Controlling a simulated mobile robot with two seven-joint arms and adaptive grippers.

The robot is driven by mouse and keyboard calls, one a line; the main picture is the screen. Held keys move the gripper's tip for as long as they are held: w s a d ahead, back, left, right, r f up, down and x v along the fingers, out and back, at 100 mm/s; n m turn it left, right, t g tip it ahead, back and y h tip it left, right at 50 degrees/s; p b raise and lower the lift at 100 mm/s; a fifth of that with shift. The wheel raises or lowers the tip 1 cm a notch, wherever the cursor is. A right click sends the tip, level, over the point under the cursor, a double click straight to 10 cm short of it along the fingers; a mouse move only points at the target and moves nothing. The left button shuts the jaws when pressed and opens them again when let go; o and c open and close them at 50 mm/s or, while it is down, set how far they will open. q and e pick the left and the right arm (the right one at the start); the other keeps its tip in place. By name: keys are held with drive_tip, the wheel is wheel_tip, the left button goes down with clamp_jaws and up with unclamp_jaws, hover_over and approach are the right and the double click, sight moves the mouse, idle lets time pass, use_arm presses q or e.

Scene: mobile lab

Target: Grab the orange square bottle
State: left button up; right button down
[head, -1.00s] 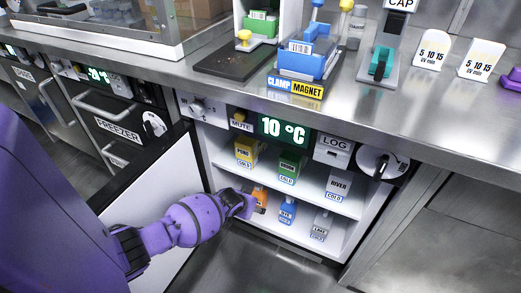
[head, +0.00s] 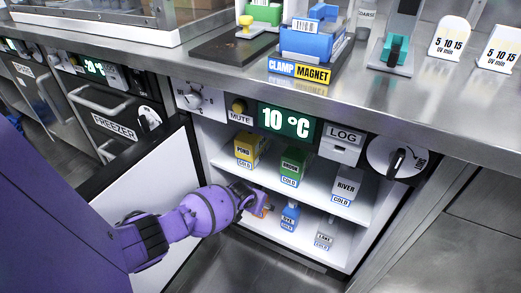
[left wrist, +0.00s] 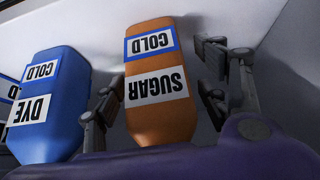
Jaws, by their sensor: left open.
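The orange square bottle (left wrist: 155,118) is labelled SUGAR and COLD, and its text appears upside down in the left wrist view. In the head view a sliver of the orange bottle (head: 264,212) shows on the lower shelf, mostly hidden by my left gripper (head: 258,203). My left gripper also shows in the left wrist view (left wrist: 160,82). It is open, with one finger on each side of the orange bottle. I cannot tell whether either finger touches it. My right gripper is not in view.
A blue DYE bottle (left wrist: 52,95) stands close beside the left finger, and it also shows in the head view (head: 290,216). A grey bottle (head: 325,233) is further right. The upper shelf (head: 318,198) is above my gripper. The open cabinet door (head: 140,195) is left of it.

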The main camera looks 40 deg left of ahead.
use_arm(q)
drive_tip(key=c, duration=1.5)
drive_tip(key=shift+c, duration=0.2)
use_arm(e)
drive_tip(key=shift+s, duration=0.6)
use_arm(q)
drive_tip(key=shift+r, duration=0.1)
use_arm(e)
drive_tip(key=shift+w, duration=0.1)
